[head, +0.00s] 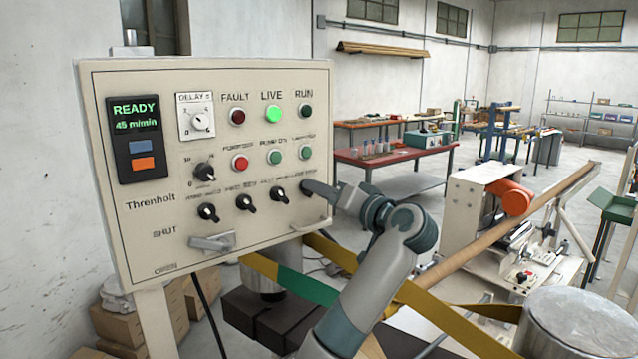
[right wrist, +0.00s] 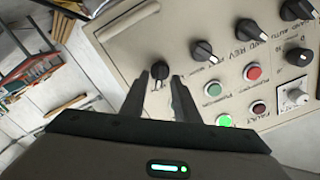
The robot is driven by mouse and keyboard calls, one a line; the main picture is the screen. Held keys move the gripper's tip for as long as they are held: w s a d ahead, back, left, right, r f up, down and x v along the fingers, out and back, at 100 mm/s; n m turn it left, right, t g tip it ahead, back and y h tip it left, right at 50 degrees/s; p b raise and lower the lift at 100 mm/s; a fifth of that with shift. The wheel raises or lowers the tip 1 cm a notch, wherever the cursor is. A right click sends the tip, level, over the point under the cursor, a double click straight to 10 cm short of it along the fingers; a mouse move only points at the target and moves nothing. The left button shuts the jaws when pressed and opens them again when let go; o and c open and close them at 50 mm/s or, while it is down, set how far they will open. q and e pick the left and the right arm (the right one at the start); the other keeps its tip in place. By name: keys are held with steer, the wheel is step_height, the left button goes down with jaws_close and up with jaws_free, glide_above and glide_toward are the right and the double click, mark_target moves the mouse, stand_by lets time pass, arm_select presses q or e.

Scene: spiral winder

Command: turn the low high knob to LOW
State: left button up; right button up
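The beige control panel (head: 230,200) stands at the left of the head view. A row of black selector knobs with white pointers runs across its lower half. The knob at the right end of that row is mostly hidden behind my right gripper (head: 308,187) in the head view. In the right wrist view this black knob (right wrist: 160,69) shows just beyond and between the fingertips of my right gripper (right wrist: 160,78). The fingers are apart, and contact with the knob cannot be made out. The knob's label is too small to read. My left gripper is out of view.
Neighbouring knobs (head: 245,202) and the green and red buttons (head: 240,162) lie close by on the panel. A metal lever (head: 212,242) sits below. A winder with a brown tube (head: 500,235) and yellow straps stand to the right. A red table (head: 395,158) is behind.

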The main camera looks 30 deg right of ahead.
steer(key=shift+w, duration=0.55)
jaws_close()
